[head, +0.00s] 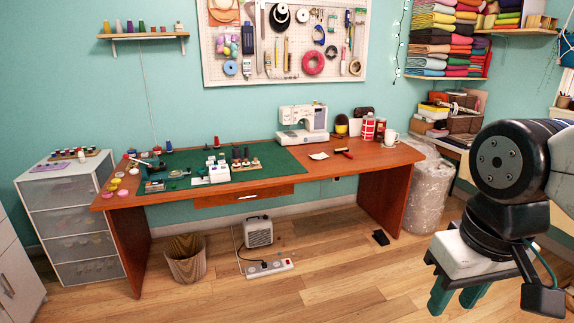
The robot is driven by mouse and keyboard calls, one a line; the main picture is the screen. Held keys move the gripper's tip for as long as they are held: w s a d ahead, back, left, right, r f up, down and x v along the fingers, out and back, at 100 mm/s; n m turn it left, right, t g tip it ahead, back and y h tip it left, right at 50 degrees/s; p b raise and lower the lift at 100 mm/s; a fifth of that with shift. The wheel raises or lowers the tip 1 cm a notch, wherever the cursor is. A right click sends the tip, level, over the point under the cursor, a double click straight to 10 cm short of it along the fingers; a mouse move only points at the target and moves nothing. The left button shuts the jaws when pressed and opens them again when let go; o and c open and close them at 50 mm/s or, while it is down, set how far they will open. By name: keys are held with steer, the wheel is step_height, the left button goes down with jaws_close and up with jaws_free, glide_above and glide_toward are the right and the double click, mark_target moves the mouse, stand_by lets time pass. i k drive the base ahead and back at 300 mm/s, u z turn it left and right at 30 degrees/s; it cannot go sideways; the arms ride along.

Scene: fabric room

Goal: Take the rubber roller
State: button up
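A small tool with a red and dark handle (344,152), which looks like the rubber roller, lies on the bare wood of the desk (374,160), right of the green mat. It is small in the head view, so its roller end is hard to make out. My gripper (457,299) hangs at the lower right, well in front of the desk and far from the tool. Its two green fingers point down and stand apart, with nothing seen between them.
A white sewing machine (303,117) stands behind the tool. A red patterned can (368,127) and a white mug (391,137) stand to its right. A white paper piece (318,156) lies to its left. A wrapped roll (428,190) stands beside the desk. The floor in front is mostly clear.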

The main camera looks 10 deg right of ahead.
mark_target(348, 155)
steer(key=z, duration=0.75)
steer(key=i, duration=1.5)
steer(key=z, duration=0.5)
steer(key=i, duration=1.6)
steer(key=u, duration=1)
steer(key=i, duration=1.1)
steer(key=u, duration=0.6)
